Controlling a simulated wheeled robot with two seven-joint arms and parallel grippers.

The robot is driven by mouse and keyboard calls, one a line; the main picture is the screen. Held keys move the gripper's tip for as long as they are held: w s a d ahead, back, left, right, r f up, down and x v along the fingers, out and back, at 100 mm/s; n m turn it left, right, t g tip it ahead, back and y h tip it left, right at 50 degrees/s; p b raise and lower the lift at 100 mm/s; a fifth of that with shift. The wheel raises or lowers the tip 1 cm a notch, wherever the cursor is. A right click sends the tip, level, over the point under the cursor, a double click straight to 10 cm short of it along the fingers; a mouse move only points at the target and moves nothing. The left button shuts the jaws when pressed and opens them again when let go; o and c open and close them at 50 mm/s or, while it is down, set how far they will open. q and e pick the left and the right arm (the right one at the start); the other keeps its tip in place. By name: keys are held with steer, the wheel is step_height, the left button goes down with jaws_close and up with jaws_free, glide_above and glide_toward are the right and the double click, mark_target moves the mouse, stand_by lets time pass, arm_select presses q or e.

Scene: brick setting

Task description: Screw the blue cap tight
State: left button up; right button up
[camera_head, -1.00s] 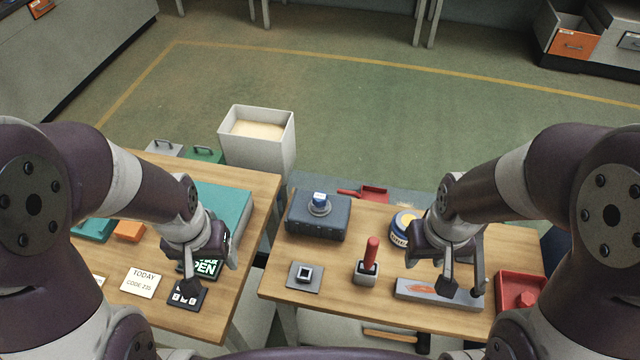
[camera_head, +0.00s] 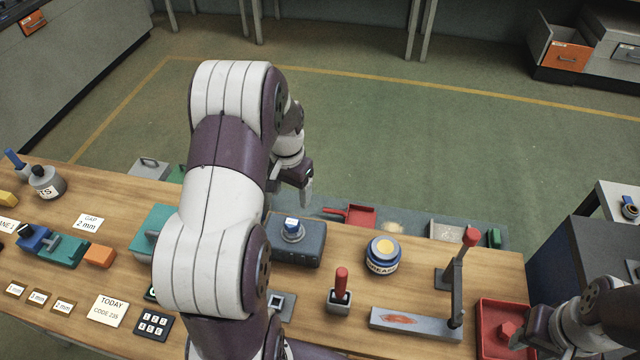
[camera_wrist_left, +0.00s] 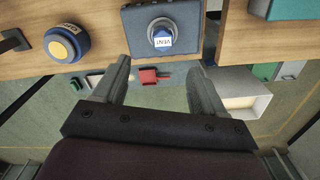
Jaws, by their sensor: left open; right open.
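The blue cap (camera_head: 291,222) sits on a grey round collar on top of a dark blue-grey box (camera_head: 312,246). In the left wrist view the cap (camera_wrist_left: 163,40) shows white lettering on its top, upright on the box (camera_wrist_left: 131,20). My left gripper (camera_head: 305,192) is raised beyond the box, apart from the cap. In the left wrist view its two fingers (camera_wrist_left: 160,68) are spread with nothing between them; the cap is above the gap. My right gripper (camera_head: 530,350) is low at the right edge, partly hidden and cut off; it is open.
A grease jar (camera_head: 383,256), a red-handled tool in a block (camera_head: 339,298), a grey plate with an upright lever (camera_head: 415,321) and a red tray (camera_head: 492,350) share the right table. My left arm covers part of the left table. A white open bin (camera_wrist_left: 240,96) shows in the wrist view.

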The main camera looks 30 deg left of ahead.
mark_target(291, 223)
arm_select(q)
steer(key=f, duration=0.2)
steer(key=s+f, duration=0.1)
steer(key=shift+a+f+p, duration=0.1)
steer(key=shift+a+p, duration=0.25)
steer(key=shift+p, duration=0.05)
steer(key=f, duration=0.2)
steer(key=f+p, duration=0.1)
steer(key=f, duration=0.5)
steer(key=shift+w+d+f, duration=0.1)
steer(key=shift+w+d, duration=0.05)
steer(key=shift+w, duration=0.2)
steer(key=shift+s+f, duration=0.1)
steer(key=shift+f, duration=0.2)
arm_select(e)
steer(key=r, duration=0.2)
steer(key=shift+s+a+r, duration=0.2)
steer(key=shift+a+r, duration=0.1)
steer(key=shift+a, duration=0.05)
